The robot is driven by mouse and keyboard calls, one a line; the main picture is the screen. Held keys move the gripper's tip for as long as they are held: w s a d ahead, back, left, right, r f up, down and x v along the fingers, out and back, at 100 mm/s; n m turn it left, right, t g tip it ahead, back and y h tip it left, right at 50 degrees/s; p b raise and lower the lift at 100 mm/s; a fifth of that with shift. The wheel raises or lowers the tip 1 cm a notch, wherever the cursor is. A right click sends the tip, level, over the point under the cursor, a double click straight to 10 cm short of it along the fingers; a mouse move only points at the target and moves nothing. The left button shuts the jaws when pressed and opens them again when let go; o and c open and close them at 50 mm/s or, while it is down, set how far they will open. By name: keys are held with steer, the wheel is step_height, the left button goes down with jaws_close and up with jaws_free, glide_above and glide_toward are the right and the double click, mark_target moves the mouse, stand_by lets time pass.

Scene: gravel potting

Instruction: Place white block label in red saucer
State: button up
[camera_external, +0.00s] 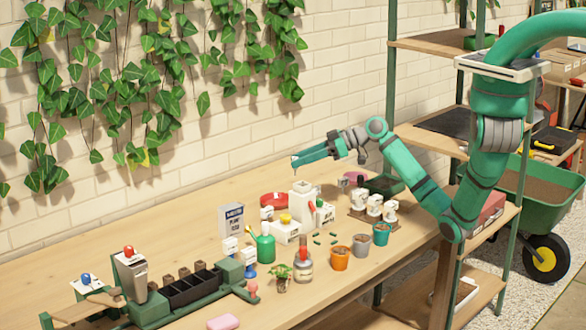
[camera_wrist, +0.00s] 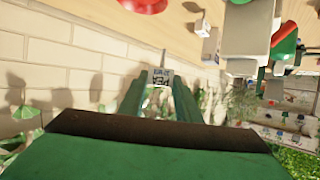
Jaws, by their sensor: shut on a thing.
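My gripper (camera_external: 295,160) is in the air above the table, beside the brick wall. In the wrist view its two green fingers (camera_wrist: 161,90) are closed on a small white block label (camera_wrist: 161,77) with dark lettering and a thin stake. In the wrist view the saucer (camera_wrist: 143,5) is cut off at the top edge, apart from the label.
A white upright container (camera_external: 303,197) and a white box (camera_external: 285,232) stand in front of the saucer. A grey plant-food box (camera_external: 231,219) is to its left. A green watering can (camera_external: 264,247) and several small pots are nearer the front.

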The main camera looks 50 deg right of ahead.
steer(key=w+f, duration=0.2)
steer(key=w, duration=0.1)
steer(key=w+f, duration=0.3)
steer(key=w, duration=0.1)
steer(key=w+f, duration=0.3)
steer(key=shift+w+a+f, duration=0.1)
steer(key=shift+w, duration=0.3)
steer(key=shift+w+f, duration=0.15)
steer(key=shift+f, duration=0.05)
steer(key=shift+w+f, duration=0.1)
steer(key=shift+f, duration=1.5)
steer(key=shift+f, duration=0.2)
steer(key=o, duration=1)
steer(key=shift+r, duration=0.1)
